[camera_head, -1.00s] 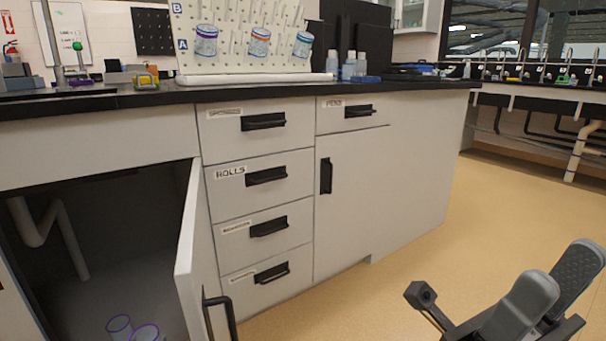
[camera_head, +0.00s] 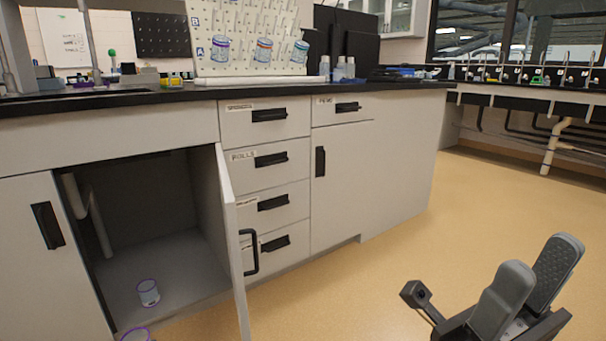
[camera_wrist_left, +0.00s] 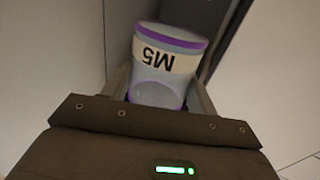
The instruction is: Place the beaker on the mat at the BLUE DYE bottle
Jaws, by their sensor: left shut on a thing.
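In the left wrist view, my left gripper (camera_wrist_left: 162,92) is shut on a clear beaker (camera_wrist_left: 165,68) with a purple rim and a white band marked M5. At the bottom edge of the head view, a purple-rimmed beaker (camera_head: 136,335) is cut off by the frame; it seems to be the held one. My left gripper does not show there. My right gripper (camera_head: 541,255) is at the lower right, its fingers apart and empty above the floor. Small bottles (camera_head: 350,68) stand on the counter; I cannot read which is BLUE DYE. I cannot make out a mat.
Another purple-rimmed beaker (camera_head: 148,293) stands inside the open cabinet (camera_head: 190,262). The cabinet door (camera_head: 233,240) juts outward. Beakers hang on a pegboard (camera_head: 243,20) above the black counter (camera_head: 150,98). The floor (camera_head: 375,285) at the right is clear.

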